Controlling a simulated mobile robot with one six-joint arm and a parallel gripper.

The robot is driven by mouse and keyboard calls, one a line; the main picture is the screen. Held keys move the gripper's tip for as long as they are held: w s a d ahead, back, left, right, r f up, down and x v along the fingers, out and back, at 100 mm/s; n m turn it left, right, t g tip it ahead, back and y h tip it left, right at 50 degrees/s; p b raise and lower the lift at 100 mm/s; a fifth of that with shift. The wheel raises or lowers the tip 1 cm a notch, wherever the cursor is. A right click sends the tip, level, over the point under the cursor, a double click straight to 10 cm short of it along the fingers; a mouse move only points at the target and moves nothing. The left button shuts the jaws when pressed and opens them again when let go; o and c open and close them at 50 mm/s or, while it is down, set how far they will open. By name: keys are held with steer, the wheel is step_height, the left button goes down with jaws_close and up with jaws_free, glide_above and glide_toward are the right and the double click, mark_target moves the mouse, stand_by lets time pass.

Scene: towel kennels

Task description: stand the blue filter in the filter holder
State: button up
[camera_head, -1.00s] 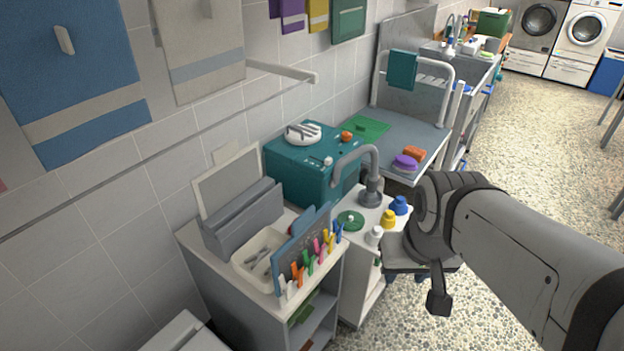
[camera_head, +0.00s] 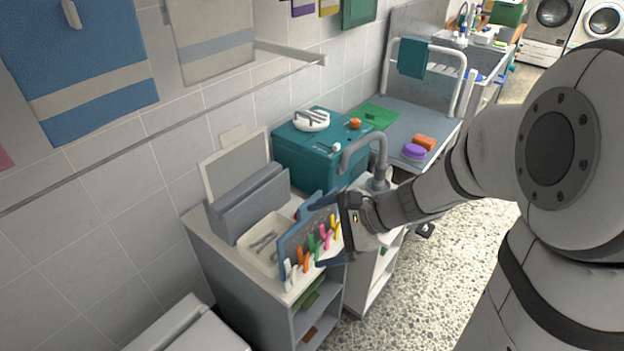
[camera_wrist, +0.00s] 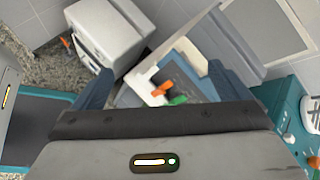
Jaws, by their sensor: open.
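The blue filter (camera_head: 290,240), a blue-framed panel with a dark grey face, stands tilted on the cart top, behind a row of pegs. The grey slotted box (camera_head: 250,200), which looks like the filter holder, stands behind it at the wall side; I see nothing blue in it. My gripper (camera_head: 323,233) is open at the right end of the filter and covers part of it. In the wrist view the filter (camera_wrist: 190,58) shows between my spread fingers (camera_wrist: 160,88), with orange and green pegs in front. I cannot tell whether the fingers touch it.
Several coloured pegs (camera_head: 325,240) line the cart's front edge. A cream tray (camera_head: 262,243) lies between filter and grey box. A pale-framed panel (camera_head: 235,165) rises behind the box. A teal box (camera_head: 310,150) and grey tap (camera_head: 380,160) stand to the right.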

steer(key=shift+o, duration=0.2)
steer(key=w+f+m+t+y, duration=0.1)
steer(key=w+f+m+t, duration=0.1)
steer(key=w+m, duration=0.4)
steer(key=shift+f+t, duration=0.3)
steer(key=shift+f, duration=0.1)
steer(key=m+t, duration=0.3)
steer(key=m, duration=0.3)
glide_above(310, 228)
steer(key=w, duration=0.1)
step_height(310, 228, down, 6)
steer(key=shift+r, duration=0.1)
steer(key=shift+c, duration=0.3)
steer(key=shift+r, duration=0.1)
steer(key=c, duration=1.3)
